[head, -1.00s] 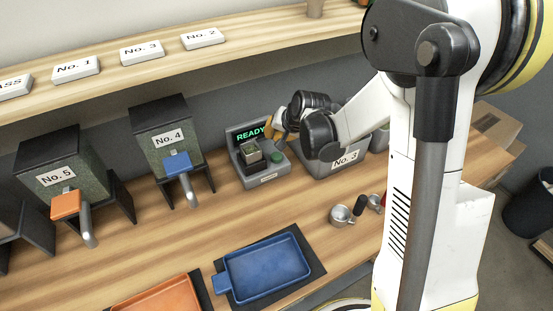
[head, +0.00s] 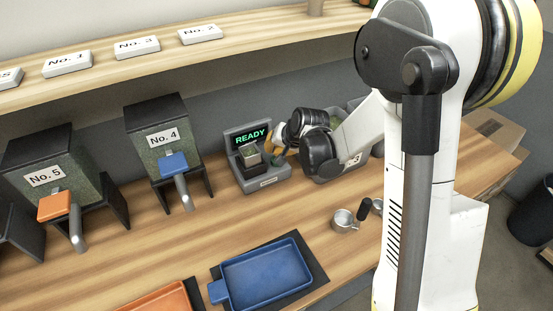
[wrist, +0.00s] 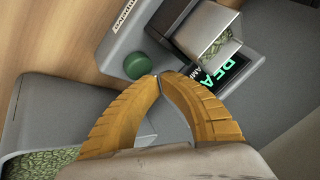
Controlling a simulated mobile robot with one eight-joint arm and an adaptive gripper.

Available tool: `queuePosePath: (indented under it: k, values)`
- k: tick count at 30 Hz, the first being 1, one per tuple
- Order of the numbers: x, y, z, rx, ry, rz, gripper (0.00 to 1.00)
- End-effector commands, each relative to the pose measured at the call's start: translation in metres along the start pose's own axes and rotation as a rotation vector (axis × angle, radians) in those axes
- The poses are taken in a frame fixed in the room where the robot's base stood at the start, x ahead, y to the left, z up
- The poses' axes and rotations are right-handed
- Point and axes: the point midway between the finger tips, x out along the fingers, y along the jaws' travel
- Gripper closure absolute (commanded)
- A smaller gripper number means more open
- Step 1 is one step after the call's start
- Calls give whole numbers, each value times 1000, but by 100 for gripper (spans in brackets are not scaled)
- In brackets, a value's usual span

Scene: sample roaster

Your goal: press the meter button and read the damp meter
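The damp meter (head: 264,182) is a grey device at the back of the counter. Its dark screen (head: 251,136) reads READY in green; the screen is partly covered in the wrist view (wrist: 228,75). A small cup of green beans (head: 251,157) sits in the meter, also in the wrist view (wrist: 205,38). The round green button (wrist: 138,66) shows in the wrist view, but my gripper hides it in the head view. My gripper (wrist: 158,78) has its orange fingertips together, with nothing between them, close beside the button. I cannot tell whether they touch it.
A grey bin of green beans (wrist: 35,125) lies right beside the meter. Hopper No. 4 (head: 160,138) stands left of the meter, with No. 5 (head: 48,165) farther left. A blue tray (head: 262,273) and a metal scoop (head: 344,219) lie nearer the front.

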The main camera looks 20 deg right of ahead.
Motion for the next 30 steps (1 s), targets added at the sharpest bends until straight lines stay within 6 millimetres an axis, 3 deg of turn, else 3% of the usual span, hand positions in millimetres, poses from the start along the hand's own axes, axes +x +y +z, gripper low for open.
queuePosePath:
  k: [30]
  values:
    - [6, 3, 3, 0, 0, 0, 100]
